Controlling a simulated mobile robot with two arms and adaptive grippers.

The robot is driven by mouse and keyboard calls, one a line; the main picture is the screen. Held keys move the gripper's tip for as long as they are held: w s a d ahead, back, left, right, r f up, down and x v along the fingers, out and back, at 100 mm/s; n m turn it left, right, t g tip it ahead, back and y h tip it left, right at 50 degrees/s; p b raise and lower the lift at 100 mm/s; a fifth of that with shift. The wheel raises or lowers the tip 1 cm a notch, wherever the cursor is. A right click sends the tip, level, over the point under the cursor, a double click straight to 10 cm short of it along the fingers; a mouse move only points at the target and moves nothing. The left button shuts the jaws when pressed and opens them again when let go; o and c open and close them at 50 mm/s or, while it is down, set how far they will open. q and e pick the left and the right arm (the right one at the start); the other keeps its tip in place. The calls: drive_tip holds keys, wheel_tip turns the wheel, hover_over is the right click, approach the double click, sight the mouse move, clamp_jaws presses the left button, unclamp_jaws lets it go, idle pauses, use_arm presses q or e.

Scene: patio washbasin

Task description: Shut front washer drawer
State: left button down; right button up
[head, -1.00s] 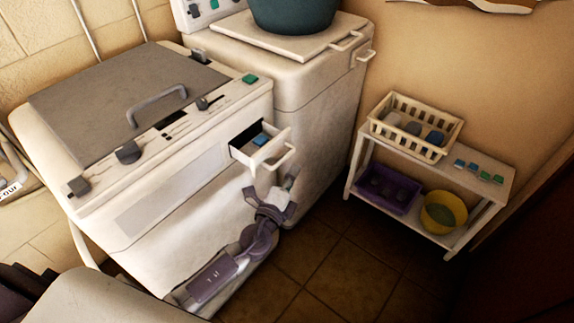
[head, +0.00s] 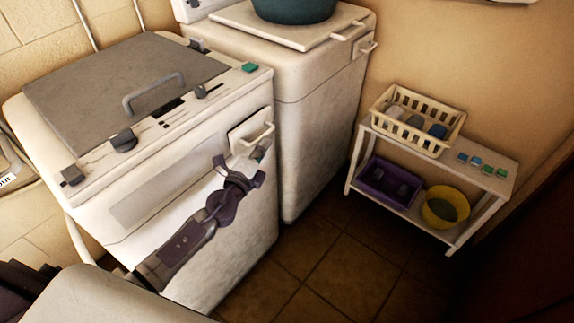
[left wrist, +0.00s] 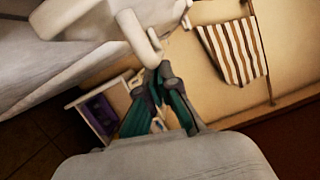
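The front washer (head: 130,215) is white with a grey lid. Its small drawer (head: 241,132) is at the top right of the front face and looks flush or nearly flush; I cannot tell if a thin gap is left. No drawer interior shows. The white drawer handle (head: 262,136) sticks out from it. My left gripper (head: 260,153) is just below the handle, close against the drawer. In the left wrist view my left gripper's fingers (left wrist: 161,72) converge at the tips beside the handle (left wrist: 146,45), with nothing seen between them. My right gripper is out of view.
A second white washer (head: 320,120) stands behind, with a teal tub (head: 292,10) on top. A white shelf (head: 440,175) at the right holds a cream basket (head: 415,120), a purple tray (head: 388,186) and a yellow bowl (head: 444,208). The tiled floor (head: 330,265) between is clear.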

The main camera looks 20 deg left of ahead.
use_arm(q)
drive_tip(key=shift+w+a+r, duration=0.2)
drive_tip(key=shift+w+a, duration=0.05)
drive_tip(key=shift+a, duration=0.5)
